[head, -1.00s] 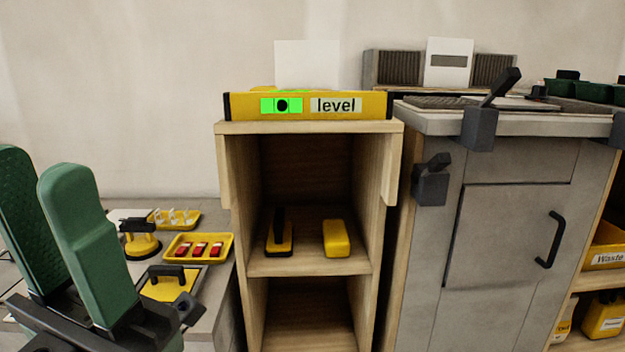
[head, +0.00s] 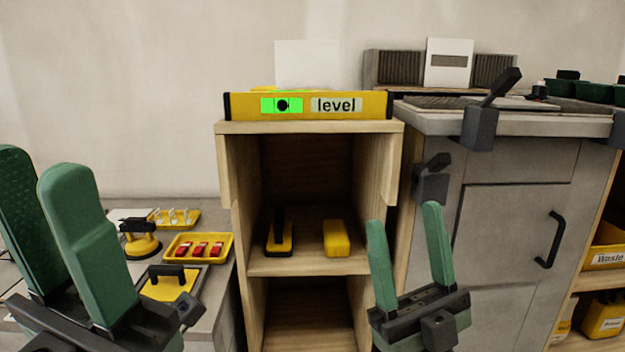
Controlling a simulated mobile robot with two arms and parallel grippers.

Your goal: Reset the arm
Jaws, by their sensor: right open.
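My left gripper (head: 40,165) is large in the left foreground, in front of the low bench. Its two green fingers stand upright and apart, with nothing seen between them. My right gripper (head: 404,214) is at the lower middle right, fingers pointing up. It is open and empty, in front of the wooden shelf's right side and the grey cabinet's left edge. A yellow level (head: 350,105) lies along the top of the wooden shelf (head: 232,150), apart from both grippers.
The shelf holds a black-handled yellow tool (head: 279,240) and a yellow block (head: 337,240). The low bench at left carries yellow trays (head: 172,248) and a suction-cup tool (head: 141,243). The grey cabinet (head: 505,240) with clamps (head: 481,125) stands at right.

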